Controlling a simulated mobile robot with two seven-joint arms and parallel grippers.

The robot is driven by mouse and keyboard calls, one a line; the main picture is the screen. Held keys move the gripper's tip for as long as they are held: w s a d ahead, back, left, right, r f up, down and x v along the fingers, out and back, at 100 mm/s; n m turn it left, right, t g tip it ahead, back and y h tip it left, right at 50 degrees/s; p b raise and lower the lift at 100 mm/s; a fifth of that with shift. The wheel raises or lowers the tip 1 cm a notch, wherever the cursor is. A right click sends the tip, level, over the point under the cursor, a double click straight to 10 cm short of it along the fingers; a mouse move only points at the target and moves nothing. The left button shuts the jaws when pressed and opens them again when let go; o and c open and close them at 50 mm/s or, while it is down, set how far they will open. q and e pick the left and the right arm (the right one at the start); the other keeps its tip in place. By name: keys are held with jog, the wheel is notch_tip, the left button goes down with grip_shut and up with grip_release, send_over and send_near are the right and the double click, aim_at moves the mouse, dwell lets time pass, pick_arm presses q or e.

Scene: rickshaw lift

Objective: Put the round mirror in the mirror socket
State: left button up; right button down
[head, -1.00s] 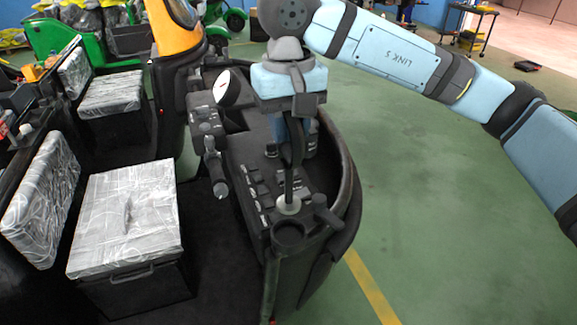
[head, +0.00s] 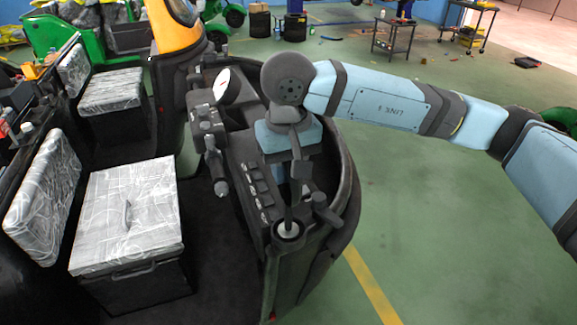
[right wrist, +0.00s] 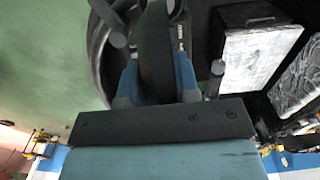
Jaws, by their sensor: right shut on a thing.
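The round mirror (head: 288,212) is a dark, edge-on piece with a thin stem and a pale round foot. It stands roughly upright, and its foot shows inside the rim of the mirror socket (head: 276,235), a dark cup at the console's near end. How fully it is seated I cannot tell. My right gripper (head: 294,182) is above the socket, shut on the mirror. In the right wrist view the dark mirror (right wrist: 155,45) lies between the blue fingers. My wrist hides part of the mirror in the head view. My left gripper is out of view.
A dark knob handle (head: 325,210) stands close right of the socket. A plastic-wrapped seat (head: 125,215) is at left.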

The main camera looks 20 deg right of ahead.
jog(key=c, duration=0.8)
grip_release()
jog(key=shift+f, duration=0.1)
jog(key=shift+c, duration=0.2)
jog(key=shift+r, duration=0.35)
notch_tip(320, 180, up, 12)
jog(key=shift+f+b, duration=0.2)
jog(key=shift+b, duration=0.7)
